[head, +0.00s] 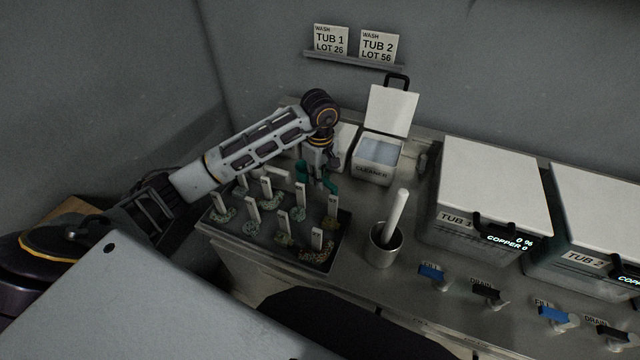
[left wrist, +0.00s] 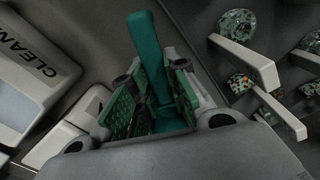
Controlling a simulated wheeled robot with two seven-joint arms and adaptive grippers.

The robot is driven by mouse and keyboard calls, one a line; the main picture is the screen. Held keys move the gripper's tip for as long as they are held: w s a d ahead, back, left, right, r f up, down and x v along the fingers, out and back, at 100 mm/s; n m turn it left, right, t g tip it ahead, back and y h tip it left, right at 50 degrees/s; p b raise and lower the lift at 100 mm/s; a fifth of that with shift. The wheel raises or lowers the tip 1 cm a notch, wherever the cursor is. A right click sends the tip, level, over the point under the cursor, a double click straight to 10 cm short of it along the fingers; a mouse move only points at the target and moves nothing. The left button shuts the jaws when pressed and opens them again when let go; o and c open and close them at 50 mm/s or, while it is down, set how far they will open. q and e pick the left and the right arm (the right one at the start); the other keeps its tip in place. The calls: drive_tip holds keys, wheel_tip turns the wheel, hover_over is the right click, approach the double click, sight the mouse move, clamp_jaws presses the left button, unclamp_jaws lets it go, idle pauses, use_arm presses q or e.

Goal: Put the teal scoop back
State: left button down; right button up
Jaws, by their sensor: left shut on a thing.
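The teal scoop (head: 303,172) is held by my left gripper (head: 318,178), near the far right corner of the dark tray. In the left wrist view the teal scoop (left wrist: 148,60) sits between the green finger pads of my left gripper (left wrist: 152,100), which are shut on it. The white cleaner box (head: 374,160) stands open just right of the gripper, its lid (head: 392,110) raised and pale blue contents inside. My left forearm and gripper hide part of the scoop and of a second white box (head: 344,143). My right gripper is not in view.
The dark tray (head: 232,236) holds several round speckled pieces with upright white handles. A metal cup (head: 384,249) with a white rod (head: 396,215) stands right of it. Closed Tub 1 (head: 490,190) and Tub 2 (head: 598,215) fill the right side, with valve handles in front.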

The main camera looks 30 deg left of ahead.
use_arm(q)
drive_tip(key=shift+f, duration=1.55)
drive_tip(key=shift+f, duration=0.1)
drive_tip(key=c, duration=1.4)
unclamp_jaws()
